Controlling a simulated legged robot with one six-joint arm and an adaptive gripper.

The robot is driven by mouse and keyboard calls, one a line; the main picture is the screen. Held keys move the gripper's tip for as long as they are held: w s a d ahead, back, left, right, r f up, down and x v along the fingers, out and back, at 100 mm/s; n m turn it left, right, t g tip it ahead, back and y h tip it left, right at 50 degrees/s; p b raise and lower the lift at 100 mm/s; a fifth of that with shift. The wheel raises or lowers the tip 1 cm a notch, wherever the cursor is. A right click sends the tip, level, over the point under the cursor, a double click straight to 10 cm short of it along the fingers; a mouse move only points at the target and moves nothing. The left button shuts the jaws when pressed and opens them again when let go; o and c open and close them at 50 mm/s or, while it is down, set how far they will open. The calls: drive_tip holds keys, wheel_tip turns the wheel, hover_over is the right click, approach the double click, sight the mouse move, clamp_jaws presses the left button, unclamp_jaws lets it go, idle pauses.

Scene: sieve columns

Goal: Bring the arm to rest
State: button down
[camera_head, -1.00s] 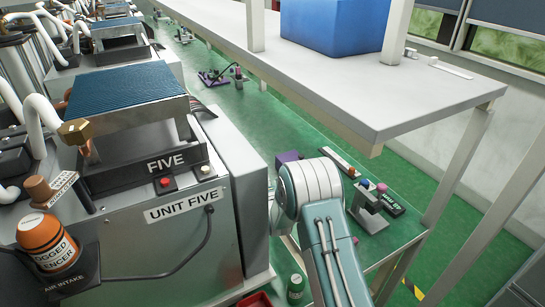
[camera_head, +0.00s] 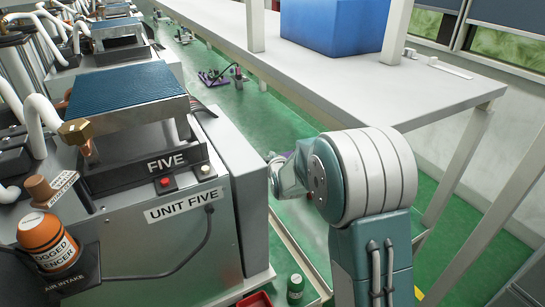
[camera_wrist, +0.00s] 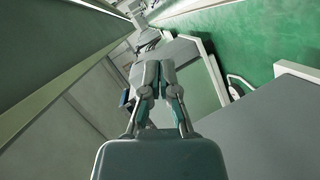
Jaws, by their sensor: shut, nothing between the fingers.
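My gripper (camera_wrist: 157,72) shows in the wrist view, with its two fingers drawn together and nothing between them. It points away from the camera, toward a pale grey surface and a green floor. In the head view my arm is bent at the lower right, with its large round joint in front of the bench. I cannot make out the gripper's fingers in that view.
The UNIT FIVE machine (camera_head: 186,243) stands left of my arm, with an orange bottle (camera_head: 47,240) at its front corner. A white-topped table (camera_head: 440,95) bearing a blue box (camera_head: 333,25) stands behind the arm. A small green can (camera_head: 295,288) is low, near the arm.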

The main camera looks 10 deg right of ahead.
drive_tip(key=s+d+r+m+g, duration=0.1)
drive_tip(key=s+r+m+g, duration=0.15)
drive_tip(key=s+r, duration=0.45)
drive_tip(key=s+r+m+g, duration=0.2)
drive_tip(key=s+r+m, duration=0.15)
drive_tip(key=s, duration=0.75)
drive_tip(key=s+d+m+g, duration=0.1)
drive_tip(key=s+m+g, duration=0.3)
drive_tip(key=s, duration=2)
drive_tip(key=f+m, duration=0.1)
drive_tip(key=m, duration=0.2)
drive_tip(key=shift+m, duration=0.4)
drive_tip(key=shift+d+g, duration=0.1)
drive_tip(key=shift+g, duration=0.15)
